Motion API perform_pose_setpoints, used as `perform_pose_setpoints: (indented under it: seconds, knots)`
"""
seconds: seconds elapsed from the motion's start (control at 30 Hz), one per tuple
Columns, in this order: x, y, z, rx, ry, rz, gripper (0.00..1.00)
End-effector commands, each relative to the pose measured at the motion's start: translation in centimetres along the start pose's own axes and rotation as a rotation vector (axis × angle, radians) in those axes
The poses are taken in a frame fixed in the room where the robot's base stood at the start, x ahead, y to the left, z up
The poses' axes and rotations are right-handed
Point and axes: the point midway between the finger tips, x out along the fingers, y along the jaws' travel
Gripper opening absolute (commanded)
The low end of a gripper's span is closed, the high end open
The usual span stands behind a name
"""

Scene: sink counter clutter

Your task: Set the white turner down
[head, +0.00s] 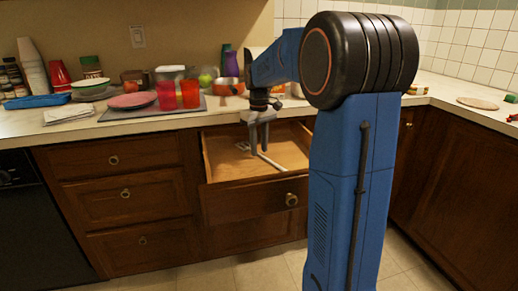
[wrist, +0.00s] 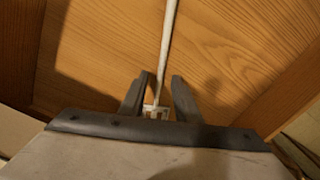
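The white turner (head: 272,163) is inside the open drawer (head: 225,172), its thin handle slanting toward the front right. It seems to lie on the drawer floor, though I cannot see clearly whether all of it touches. In the wrist view its handle (wrist: 168,38) runs up from between my fingers, and a pale slotted part shows low between them. My gripper (head: 259,146) points down into the drawer. In the wrist view my gripper (wrist: 161,76) has its fingers apart, with a gap on each side of the handle.
The drawer's front panel (head: 255,199) and side walls stand around my gripper. The counter above holds red cups (head: 178,95), a pink plate (head: 132,100), a blue tray (head: 37,101) and other clutter. The drawer floor around the turner looks mostly bare.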

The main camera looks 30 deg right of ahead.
Motion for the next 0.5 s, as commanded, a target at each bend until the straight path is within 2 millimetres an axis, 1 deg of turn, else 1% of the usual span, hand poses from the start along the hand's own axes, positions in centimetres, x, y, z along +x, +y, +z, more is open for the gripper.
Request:
perform_pose_setpoints:
  seconds: [0.3, 0.5]
  knots:
    - [-5.8, 0.0, -0.1, 0.000, 0.004, 0.002, 0.30]
    - [-9.2, 0.0, 0.0, 0.000, 0.002, 0.001, 0.30]
